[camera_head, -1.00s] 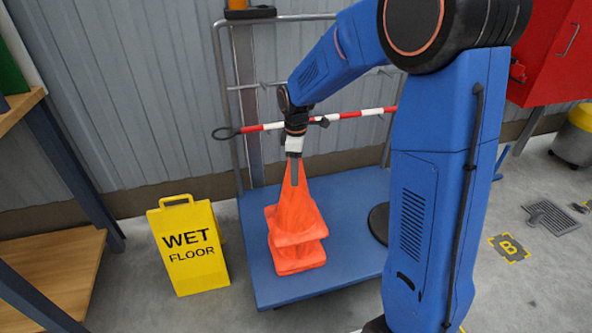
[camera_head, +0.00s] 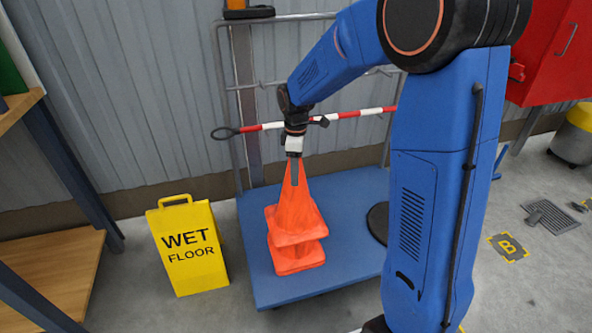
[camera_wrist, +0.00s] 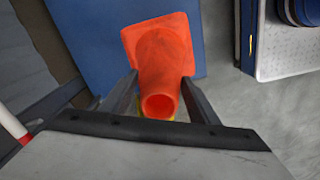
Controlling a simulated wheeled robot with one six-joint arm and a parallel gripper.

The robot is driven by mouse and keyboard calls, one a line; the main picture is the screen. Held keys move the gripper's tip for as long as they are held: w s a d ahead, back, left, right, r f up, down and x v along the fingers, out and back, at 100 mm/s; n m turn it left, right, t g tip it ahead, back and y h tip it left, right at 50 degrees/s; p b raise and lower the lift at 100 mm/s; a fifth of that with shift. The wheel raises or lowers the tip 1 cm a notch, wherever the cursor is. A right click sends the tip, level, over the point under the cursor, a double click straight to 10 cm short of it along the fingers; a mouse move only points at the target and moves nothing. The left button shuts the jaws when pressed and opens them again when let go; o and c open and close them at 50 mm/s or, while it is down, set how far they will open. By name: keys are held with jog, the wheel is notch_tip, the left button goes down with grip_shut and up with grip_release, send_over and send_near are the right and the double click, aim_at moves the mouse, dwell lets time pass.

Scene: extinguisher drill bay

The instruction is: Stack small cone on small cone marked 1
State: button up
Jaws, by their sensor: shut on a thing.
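An orange small cone (camera_head: 296,213) is held upright by its tip in my gripper (camera_head: 292,177), which is shut on it. It also shows in the wrist view (camera_wrist: 161,57) between the two fingers (camera_wrist: 158,100). A second orange cone (camera_head: 297,259) is under it, with its square base on the blue platform. The held cone is over the lower cone and hides most of it; a gap shows between the two bases. No number mark is visible on either cone.
The blue cart platform (camera_head: 347,208) has a metal frame behind it, crossed by a red-and-white pole (camera_head: 350,115). A yellow wet floor sign (camera_head: 188,246) stands left of the cart. A black round base (camera_head: 378,222) is on the platform's right, partly behind my arm.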

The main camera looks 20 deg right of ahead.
jog(key=shift+f, duration=0.1)
jog(key=shift+f, duration=6.7)
jog(key=o, duration=1.6)
jog(key=shift+o, duration=0.2)
jog(key=shift+r, duration=0.1)
notch_tip(320, 180, up, 17)
jog(key=s+d+r+m+t, duration=0.1)
jog(key=s+d+r+m, duration=0.15)
jog(key=s+r, duration=0.4)
jog(key=s+d+r+m+t, duration=0.1)
jog(key=s+d+r+m, duration=0.2)
jog(key=s, duration=0.7)
jog(key=s+d+m+t, duration=0.1)
jog(key=s+m, duration=0.7)
jog(key=s, duration=0.9)
jog(key=shift+f+t, duration=0.15)
jog(key=shift+t, duration=0.75)
